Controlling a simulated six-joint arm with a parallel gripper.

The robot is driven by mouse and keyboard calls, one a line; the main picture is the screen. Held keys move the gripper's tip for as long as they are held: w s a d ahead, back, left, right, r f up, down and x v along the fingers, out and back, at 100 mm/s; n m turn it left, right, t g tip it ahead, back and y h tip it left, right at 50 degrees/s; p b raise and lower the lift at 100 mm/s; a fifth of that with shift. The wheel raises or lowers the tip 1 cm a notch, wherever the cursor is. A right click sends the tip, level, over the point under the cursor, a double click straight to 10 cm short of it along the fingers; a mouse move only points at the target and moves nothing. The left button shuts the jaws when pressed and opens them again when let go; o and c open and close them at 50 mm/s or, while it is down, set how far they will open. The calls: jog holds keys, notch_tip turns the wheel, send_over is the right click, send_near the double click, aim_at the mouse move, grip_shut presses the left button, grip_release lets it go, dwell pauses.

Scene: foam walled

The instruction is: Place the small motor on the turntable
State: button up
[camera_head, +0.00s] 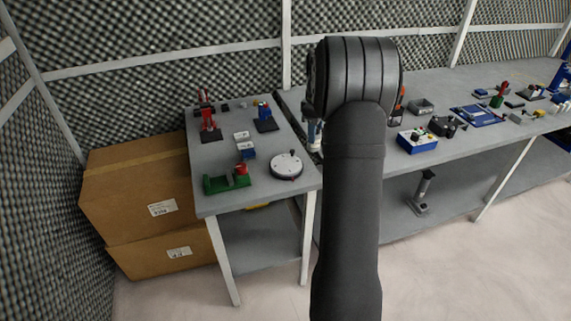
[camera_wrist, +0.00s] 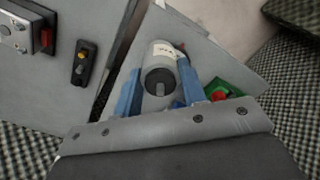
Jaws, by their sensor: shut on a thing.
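The small motor (camera_wrist: 162,52) is a silver cylinder with a pale label and a dark round end. My gripper (camera_wrist: 160,84) is shut on it, with a blue finger on each side in the wrist view. In the head view the gripper is mostly hidden behind my arm, near the gap between the two benches. The turntable (camera_head: 286,166) is a round pale disc at the front right of the left bench. It stands left of my arm and looks empty.
A green and red device (camera_head: 227,180) stands left of the turntable, near the bench's front edge. Small blue and white boxes (camera_head: 245,145) and a red device (camera_head: 208,125) stand behind. The right bench (camera_head: 440,85) carries several parts. Cardboard boxes (camera_head: 140,190) stand at left.

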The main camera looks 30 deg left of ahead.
jog(key=shift+w+d, duration=0.4)
jog(key=shift+d, duration=0.2)
jog(key=shift+w+f, duration=0.1)
jog(key=shift+f, duration=0.05)
send_over(287, 164)
notch_tip(287, 164, down, 7)
jog(key=shift+f, duration=1.8)
jog(key=shift+f, duration=0.1)
jog(key=o, duration=1.2)
jog(key=shift+f, duration=0.1)
notch_tip(287, 164, up, 12)
jog(key=shift+r, duration=0.2)
